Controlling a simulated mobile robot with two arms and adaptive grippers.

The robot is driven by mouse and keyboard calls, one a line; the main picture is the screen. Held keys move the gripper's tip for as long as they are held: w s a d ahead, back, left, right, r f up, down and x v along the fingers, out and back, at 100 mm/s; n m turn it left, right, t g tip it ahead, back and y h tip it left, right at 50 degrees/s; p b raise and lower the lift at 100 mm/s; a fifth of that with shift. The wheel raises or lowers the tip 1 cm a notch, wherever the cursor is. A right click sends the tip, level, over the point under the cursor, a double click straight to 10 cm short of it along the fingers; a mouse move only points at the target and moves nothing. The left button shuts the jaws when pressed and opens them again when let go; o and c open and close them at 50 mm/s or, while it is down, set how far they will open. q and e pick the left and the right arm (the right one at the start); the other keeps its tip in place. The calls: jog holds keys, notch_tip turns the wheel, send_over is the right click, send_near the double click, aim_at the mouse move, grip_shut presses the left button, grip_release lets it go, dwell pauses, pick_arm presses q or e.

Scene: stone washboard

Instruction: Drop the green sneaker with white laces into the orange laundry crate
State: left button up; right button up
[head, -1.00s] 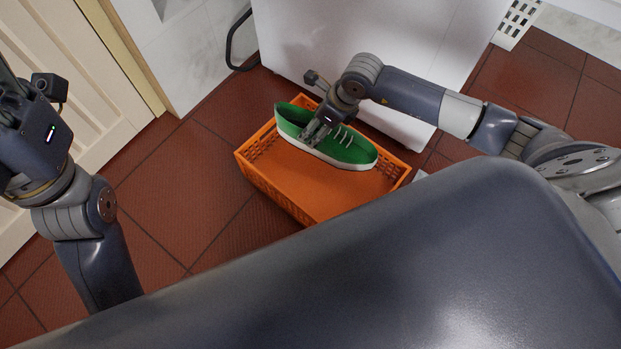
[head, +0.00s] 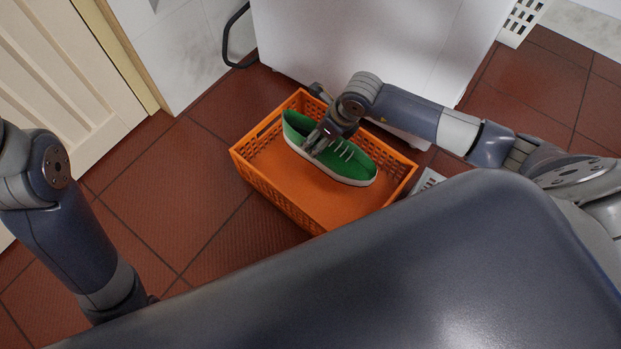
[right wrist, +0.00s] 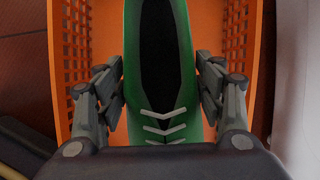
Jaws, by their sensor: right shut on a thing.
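The green sneaker (head: 352,164) with white laces and a white sole is inside the outline of the orange laundry crate (head: 268,188) in the head view. My right gripper (head: 314,141) is shut on the sneaker near its opening and laces. In the right wrist view, the fingers of the right gripper (right wrist: 160,95) press on both sides of the sneaker (right wrist: 187,60), with the crate (right wrist: 218,25) around and below it. I cannot tell whether the sole touches the crate floor. My left arm shows at the left of the head view, but its gripper is out of view.
A white cabinet-like block (head: 370,50) stands right behind the crate. A pale panelled door (head: 60,80) is at the left. A light grey slotted object (head: 427,182) lies right of the crate. The red tiled floor (head: 160,190) left of the crate is clear.

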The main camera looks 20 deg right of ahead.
dwell(0.3)
jog(key=o, duration=1.3)
jog(key=shift+f, duration=0.1)
jog(key=v, duration=1.2)
